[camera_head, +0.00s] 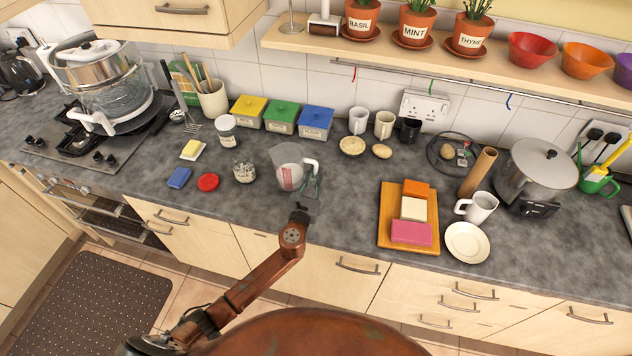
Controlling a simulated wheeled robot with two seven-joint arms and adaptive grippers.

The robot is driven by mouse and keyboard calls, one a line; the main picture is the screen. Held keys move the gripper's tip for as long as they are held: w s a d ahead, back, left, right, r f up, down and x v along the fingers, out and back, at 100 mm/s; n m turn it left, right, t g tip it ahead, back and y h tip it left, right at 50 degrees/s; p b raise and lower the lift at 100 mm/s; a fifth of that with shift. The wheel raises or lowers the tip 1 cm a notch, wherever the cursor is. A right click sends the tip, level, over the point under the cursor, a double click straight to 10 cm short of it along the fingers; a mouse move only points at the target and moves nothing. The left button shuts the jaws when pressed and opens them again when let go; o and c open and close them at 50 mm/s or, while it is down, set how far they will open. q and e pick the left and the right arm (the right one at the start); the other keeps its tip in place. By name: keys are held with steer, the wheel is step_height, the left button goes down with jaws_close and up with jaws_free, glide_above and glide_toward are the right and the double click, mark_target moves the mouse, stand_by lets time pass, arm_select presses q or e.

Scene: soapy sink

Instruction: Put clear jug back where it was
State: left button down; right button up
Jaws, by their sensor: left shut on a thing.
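The clear jug (285,163) has red markings on its side and a pale handle on its right. It is upright at the middle of the grey worktop. I cannot tell whether its base touches the worktop. My left gripper (309,188) reaches up from the front edge to the jug's handle side and is shut on the jug. The fingertips are small and partly merge with the handle. My right gripper is not in view.
A glass jar (244,172) and a red lid (208,182) lie left of the jug. A pie (352,145) and a potato (381,151) are behind right. Bare worktop (345,195) lies between jug and board.

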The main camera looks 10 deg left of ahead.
arm_select(q)
steer(key=f, duration=0.1)
steer(key=f+b, duration=0.1)
steer(key=f, duration=0.1)
steer(key=shift+w+d+f, duration=0.1)
steer(key=shift+w+f, duration=0.15)
steer(key=shift+f, duration=0.05)
steer(key=shift+r, duration=0.1)
steer(key=shift+b, duration=0.3)
steer(key=c, duration=2)
jaws_free()
steer(key=shift+f, duration=0.2)
